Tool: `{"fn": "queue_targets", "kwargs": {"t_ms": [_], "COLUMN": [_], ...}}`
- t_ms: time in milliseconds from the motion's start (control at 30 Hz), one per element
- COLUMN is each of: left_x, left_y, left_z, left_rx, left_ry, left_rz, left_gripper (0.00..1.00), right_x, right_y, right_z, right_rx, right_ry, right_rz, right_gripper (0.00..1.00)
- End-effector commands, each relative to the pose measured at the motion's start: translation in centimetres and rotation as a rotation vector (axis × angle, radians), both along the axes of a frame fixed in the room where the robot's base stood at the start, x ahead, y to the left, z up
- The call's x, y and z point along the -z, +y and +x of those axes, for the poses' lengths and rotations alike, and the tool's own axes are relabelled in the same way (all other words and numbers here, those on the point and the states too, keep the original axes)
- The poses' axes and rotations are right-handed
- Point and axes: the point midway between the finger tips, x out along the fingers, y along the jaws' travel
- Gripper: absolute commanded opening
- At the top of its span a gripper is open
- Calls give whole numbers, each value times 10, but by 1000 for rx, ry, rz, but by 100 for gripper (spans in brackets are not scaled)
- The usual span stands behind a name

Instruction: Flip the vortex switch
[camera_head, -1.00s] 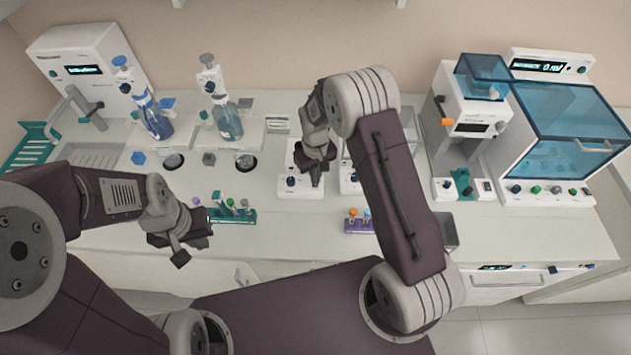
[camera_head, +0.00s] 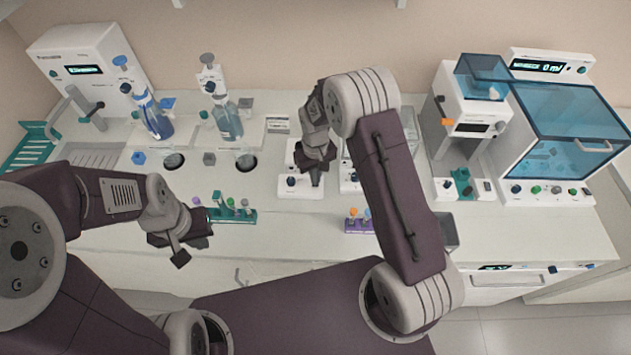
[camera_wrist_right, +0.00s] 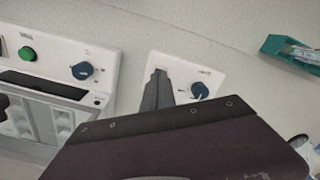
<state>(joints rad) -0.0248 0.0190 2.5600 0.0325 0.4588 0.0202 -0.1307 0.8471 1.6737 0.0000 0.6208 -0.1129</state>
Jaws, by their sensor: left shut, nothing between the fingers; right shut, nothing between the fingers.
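The vortex mixer (camera_head: 312,192) appears to be the small white unit at the middle of the bench, largely hidden behind my right gripper. A dark blue knob (camera_head: 291,181) sits on its front left; in the right wrist view a blue knob (camera_wrist_right: 199,90) shows on a white panel (camera_wrist_right: 208,75). My right gripper (camera_head: 316,181) is shut and empty over this unit, beside the knob. Its fingers (camera_wrist_right: 159,74) show over the panel in the right wrist view, left of the knob; contact cannot be told. My left gripper (camera_head: 180,259) is shut and empty over the bench's front edge.
A white unit with a green button (camera_wrist_right: 27,54) and blue knob (camera_wrist_right: 82,70) stands beside the panel. A green tube rack (camera_head: 236,215) and a purple rack (camera_head: 356,226) lie near the front. Bottles (camera_head: 228,122) stand at the back left; a blue-lidded machine (camera_head: 565,125) stands right.

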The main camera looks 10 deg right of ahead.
Motion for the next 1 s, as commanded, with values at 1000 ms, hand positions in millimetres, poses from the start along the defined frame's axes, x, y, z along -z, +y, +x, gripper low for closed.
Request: {"fn": "queue_targets", "kwargs": {"t_ms": [1000], "left_x": [11], "left_y": [0], "left_z": [0], "left_rx": [0], "left_ry": [0], "left_rz": [0], "left_gripper": [0], "right_x": [15], "right_y": [0], "right_z": [0], "right_rx": [0], "right_ry": [0], "right_rz": [0], "right_gripper": [0]}}
